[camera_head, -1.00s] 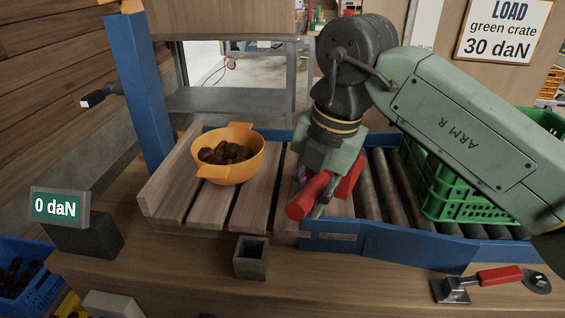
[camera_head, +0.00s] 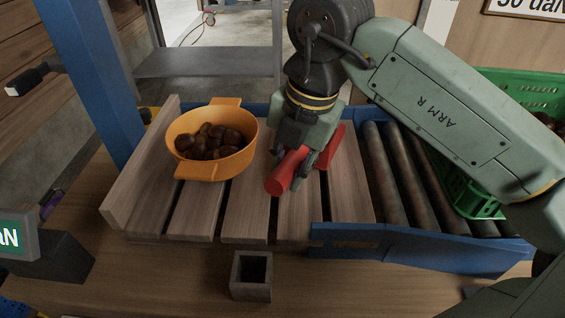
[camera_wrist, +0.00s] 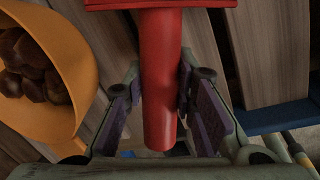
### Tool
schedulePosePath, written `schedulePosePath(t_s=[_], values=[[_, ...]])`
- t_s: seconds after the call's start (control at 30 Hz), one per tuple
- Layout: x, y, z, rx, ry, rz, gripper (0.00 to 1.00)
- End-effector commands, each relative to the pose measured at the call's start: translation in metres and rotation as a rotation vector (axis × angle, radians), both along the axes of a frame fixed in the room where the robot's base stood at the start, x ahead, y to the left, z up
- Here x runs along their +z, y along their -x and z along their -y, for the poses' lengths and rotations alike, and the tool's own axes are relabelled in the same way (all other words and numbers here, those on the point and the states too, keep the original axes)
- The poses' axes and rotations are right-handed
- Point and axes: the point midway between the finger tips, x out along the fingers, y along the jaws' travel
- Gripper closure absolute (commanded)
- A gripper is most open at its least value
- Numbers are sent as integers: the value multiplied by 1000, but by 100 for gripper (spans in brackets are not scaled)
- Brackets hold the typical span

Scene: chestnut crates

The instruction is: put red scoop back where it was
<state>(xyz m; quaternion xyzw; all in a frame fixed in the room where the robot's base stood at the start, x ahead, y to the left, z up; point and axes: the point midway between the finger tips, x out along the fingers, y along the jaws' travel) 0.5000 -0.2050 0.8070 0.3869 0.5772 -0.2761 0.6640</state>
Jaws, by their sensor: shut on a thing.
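The red scoop (camera_head: 290,170) is in my gripper (camera_head: 308,165), above the right-hand slats of the wooden platform (camera_head: 245,205). Its round handle points toward the front left and its wider head lies behind, to the right. In the wrist view, the handle (camera_wrist: 160,85) runs between my two purple-padded fingers, which are shut on it. I cannot tell how far the scoop is above the slats. A small dark square holder (camera_head: 251,293), open and empty at the top, stands on the bench in front of the platform.
An orange bowl (camera_head: 222,167) of chestnuts stands on the slats, left of my gripper. Metal rollers (camera_head: 385,180) and a green crate (camera_head: 475,200) lie to the right. A blue rail (camera_head: 425,250) edges the front right. A blue post (camera_head: 90,80) rises at left.

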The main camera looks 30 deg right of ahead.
Motion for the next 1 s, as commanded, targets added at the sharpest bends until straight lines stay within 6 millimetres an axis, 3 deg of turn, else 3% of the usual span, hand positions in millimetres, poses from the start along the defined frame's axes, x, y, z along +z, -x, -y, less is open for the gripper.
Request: schedulePosePath(t_s=[0.37,0.4,0.7,1.0], values=[[-6,1,0,-2,1,1,100],[-6,1,0,-2,1,1,75],[-5,1,0,-2,1,1,55],[-3,1,0,-2,0,0,55]])
